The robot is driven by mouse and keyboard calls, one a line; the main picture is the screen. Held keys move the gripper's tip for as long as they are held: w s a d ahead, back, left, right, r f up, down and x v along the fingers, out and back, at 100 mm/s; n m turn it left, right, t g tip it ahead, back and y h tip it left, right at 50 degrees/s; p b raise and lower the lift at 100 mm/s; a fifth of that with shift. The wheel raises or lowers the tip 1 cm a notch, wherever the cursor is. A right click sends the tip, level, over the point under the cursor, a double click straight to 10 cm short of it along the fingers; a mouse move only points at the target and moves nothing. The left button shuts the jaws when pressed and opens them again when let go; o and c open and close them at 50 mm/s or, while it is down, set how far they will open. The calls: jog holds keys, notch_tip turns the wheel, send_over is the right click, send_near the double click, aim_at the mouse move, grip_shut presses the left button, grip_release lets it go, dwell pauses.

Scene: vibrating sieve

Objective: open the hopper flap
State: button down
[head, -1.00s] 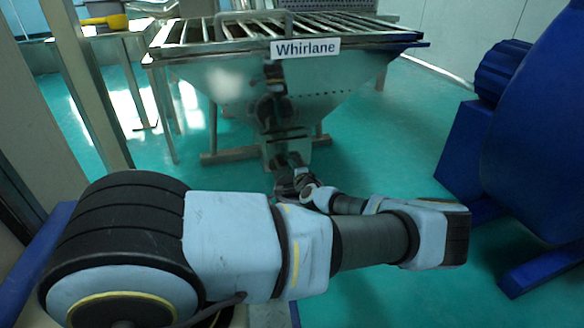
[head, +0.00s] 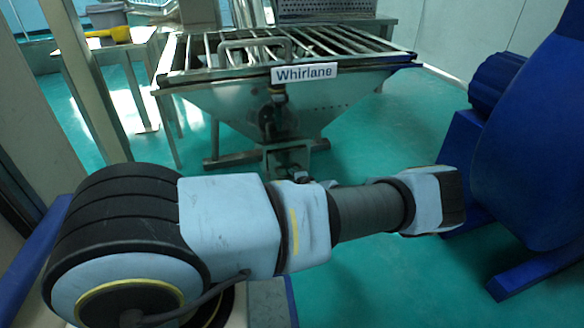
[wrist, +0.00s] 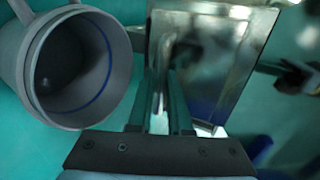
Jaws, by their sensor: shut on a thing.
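The metal hopper (head: 215,103), labelled Whirlane, narrows to an outlet (head: 270,160) in the head view. In the wrist view a shiny metal plate (wrist: 208,60), which looks like the flap, fills the upper middle. A narrow upright metal strip, which looks like its handle (wrist: 158,112), is beside the plate's left edge. My gripper (wrist: 158,98) is shut on this strip, with one finger on each side. In the head view my forearm hides most of the gripper below the outlet. How far the flap stands open is unclear.
A grey bucket (wrist: 36,75) with a blue ring inside stands close left of my gripper in the wrist view. A blue machine (head: 530,130) stands at the right. A yellow scoop (head: 112,34) lies on a side table at left. Green floor is clear between hopper and machine.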

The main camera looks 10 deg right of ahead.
jog(key=s+r+g+p, duration=0.1)
jog(key=s+r+p, duration=0.1)
jog(key=p, duration=0.2)
jog(key=shift+d+g, duration=0.15)
jog(key=shift+g, duration=0.25)
jog(key=c, duration=0.8)
grip_release()
jog(key=shift+c, duration=0.2)
jog(key=p+v, duration=0.3)
jog(key=v, duration=0.7)
jog(key=shift+s+r, duration=0.25)
jog(key=shift+s, duration=0.05)
